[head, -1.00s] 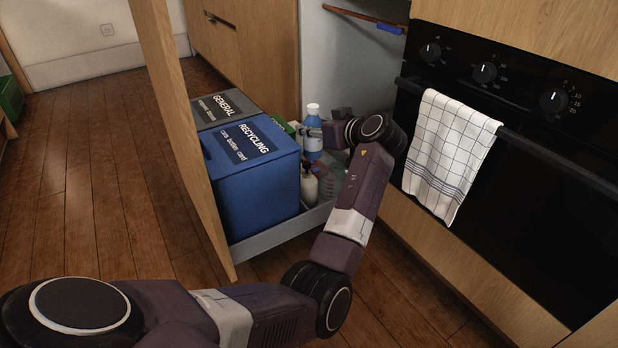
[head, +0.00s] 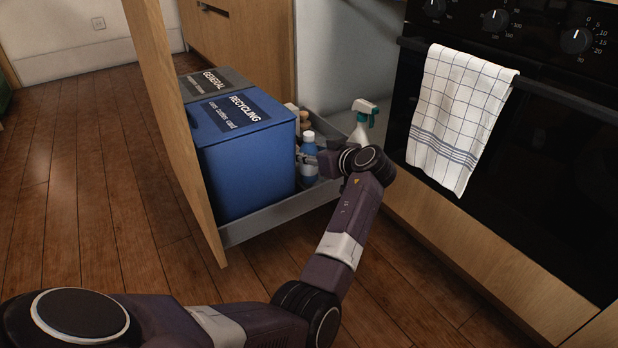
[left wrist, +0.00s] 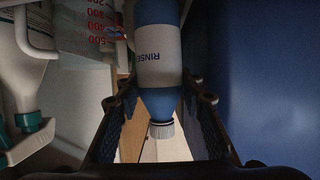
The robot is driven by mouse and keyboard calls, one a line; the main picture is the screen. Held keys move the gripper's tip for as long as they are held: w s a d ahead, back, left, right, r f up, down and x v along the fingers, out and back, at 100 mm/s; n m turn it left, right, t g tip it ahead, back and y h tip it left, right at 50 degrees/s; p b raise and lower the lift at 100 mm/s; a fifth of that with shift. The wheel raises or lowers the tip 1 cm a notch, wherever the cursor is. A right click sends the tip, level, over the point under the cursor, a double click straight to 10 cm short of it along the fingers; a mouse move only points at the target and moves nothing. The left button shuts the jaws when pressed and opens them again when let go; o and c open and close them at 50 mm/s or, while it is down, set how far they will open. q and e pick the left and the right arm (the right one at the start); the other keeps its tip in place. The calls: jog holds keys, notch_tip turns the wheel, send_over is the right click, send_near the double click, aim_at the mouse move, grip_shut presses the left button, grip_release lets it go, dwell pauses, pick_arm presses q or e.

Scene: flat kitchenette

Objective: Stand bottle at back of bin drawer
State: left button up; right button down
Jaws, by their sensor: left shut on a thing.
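The bottle (head: 309,158) is blue with a white cap and stands upright beside the blue recycling bin, in the right part of the pulled-out drawer (head: 283,210). My left gripper (head: 318,160) reaches in from the right and is shut on the bottle. In the left wrist view the bottle (left wrist: 157,60) shows upside down, with a white "RINSE" label, between the two fingers of the left gripper (left wrist: 165,95). The bottle's base is partly hidden in the head view, so I cannot tell whether it touches the drawer floor. My right gripper is out of view.
The recycling bin (head: 245,165) and the grey general bin (head: 215,83) fill the drawer's left side. A white and green spray bottle (head: 363,120) stands behind my wrist. A measuring jug (left wrist: 92,25) shows in the wrist view. The oven (head: 520,150) with a towel (head: 458,115) is at right.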

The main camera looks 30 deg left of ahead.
aim_at(314, 171)
pick_arm(q)
notch_tip(314, 171, down, 5)
jog(key=b, duration=0.3)
jog(key=shift+r, duration=0.15)
jog(key=shift+f, duration=0.6)
jog(key=o, duration=1.4)
jog(key=shift+f, duration=0.1)
jog(key=shift+r, duration=0.2)
